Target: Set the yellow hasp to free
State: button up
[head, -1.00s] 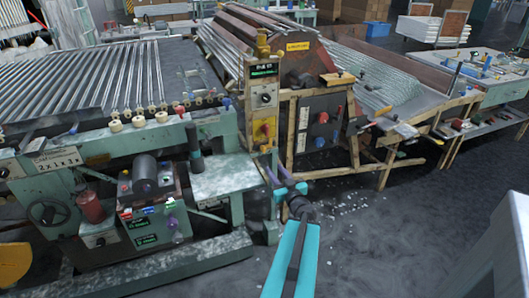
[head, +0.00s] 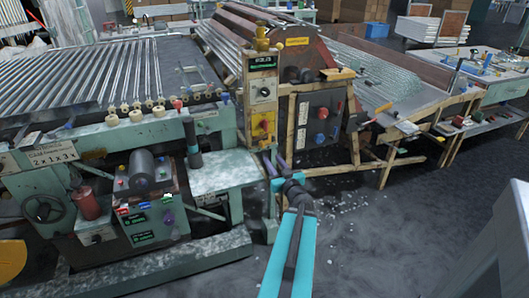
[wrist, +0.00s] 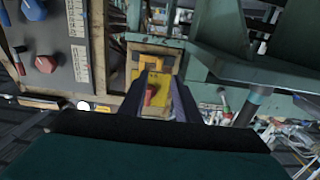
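The yellow hasp (head: 263,126) is a yellow plate with a red handle, low on the narrow post beside the teal machine. In the wrist view, the yellow hasp (wrist: 158,80) shows between my fingers, and its red handle (wrist: 150,94) stands along the picture's vertical. My gripper (head: 272,155) is just below the hasp in the head view. In the wrist view, my gripper (wrist: 158,88) has its two purple fingers apart with nothing held between them. I cannot tell how far the fingertips are from the handle.
Above the hasp, the post carries a dial (head: 264,91) and a lit display (head: 263,65). A dark panel (head: 320,117) with red and blue knobs is to the right, in a wooden frame. A teal ledge (head: 222,172) juts out at left. Open floor (head: 400,230) lies right.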

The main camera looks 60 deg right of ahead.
aim_at(263, 147)
jog(key=shift+b+x, duration=1.25)
jog(key=shift+b, duration=3.85)
jog(key=shift+b+x, duration=0.9)
jog(key=shift+x, duration=3.25)
grip_shut()
